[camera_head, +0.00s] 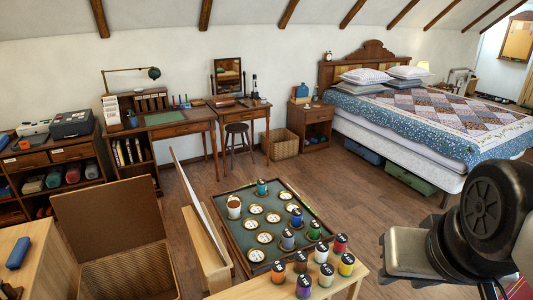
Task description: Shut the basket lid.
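A large woven basket (128,277) stands on the floor at the lower left, cut off by the bottom edge of the picture. Its flat brown lid (110,211) is open and stands raised, nearly upright, along the back edge. The part of the basket's inside that shows looks empty. Black and grey links of my arm fill the lower right, far from the basket. I cannot make out the fingers of my gripper in this view.
A wooden cabinet (40,265) is at the left. Open floor (375,205) lies between table and bed (440,120).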

